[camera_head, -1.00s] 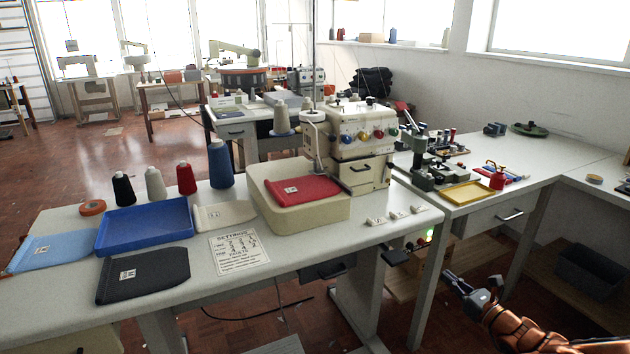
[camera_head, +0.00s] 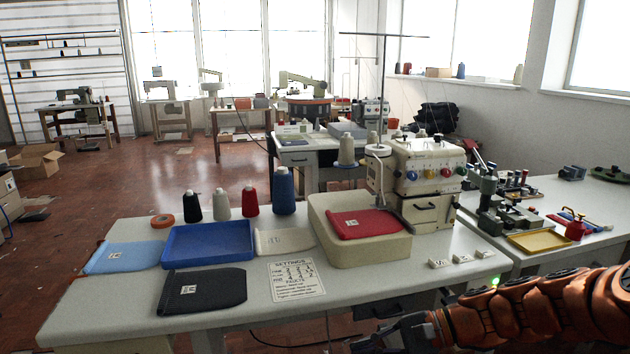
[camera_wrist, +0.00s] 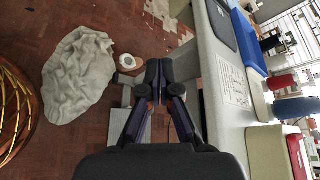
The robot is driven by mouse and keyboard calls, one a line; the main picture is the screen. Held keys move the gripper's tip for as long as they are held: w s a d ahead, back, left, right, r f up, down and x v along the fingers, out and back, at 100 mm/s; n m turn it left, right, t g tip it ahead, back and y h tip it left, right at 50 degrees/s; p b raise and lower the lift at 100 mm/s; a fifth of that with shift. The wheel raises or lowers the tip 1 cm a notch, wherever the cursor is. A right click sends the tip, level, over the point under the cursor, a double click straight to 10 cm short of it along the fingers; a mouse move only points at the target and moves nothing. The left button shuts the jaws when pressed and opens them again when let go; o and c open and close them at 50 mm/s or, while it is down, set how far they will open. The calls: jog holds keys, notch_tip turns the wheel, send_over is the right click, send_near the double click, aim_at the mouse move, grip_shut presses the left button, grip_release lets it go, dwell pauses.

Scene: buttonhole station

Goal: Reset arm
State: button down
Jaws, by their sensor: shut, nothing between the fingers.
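My orange arm reaches in from the right edge of the head view, low in front of the sewing table (camera_head: 110,318). My gripper (camera_head: 365,345) is at its end, near the bottom edge and below the table's front edge. In the wrist view my gripper (camera_wrist: 159,78) has its dark fingers together and empty. It points past the side of the table, over the brick-red floor. The table edge runs along its right in that view, apart from the fingers.
A crumpled grey cloth (camera_wrist: 75,75) and a wire basket (camera_wrist: 12,110) are on the floor side.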

jog(key=s+a+f+n+g+h, duration=0.1)
jog(key=s+n+g+h, duration=0.15)
jog(key=s, duration=0.45)
jog(key=s+a+f+n+g+h, duration=0.1)
jog(key=s+f+n+g+h, duration=0.1)
jog(key=s+n+h, duration=0.35)
jog(key=s+d+f+n+h, duration=0.2)
jog(key=s+d+h, duration=0.4)
jog(key=s+d, duration=0.55)
notch_tip(320, 180, up, 20)
jog(key=t+p, duration=0.1)
jog(key=p, duration=1.7)
jog(key=shift+s+a+t, duration=0.15)
jog(key=shift+s+t, duration=0.2)
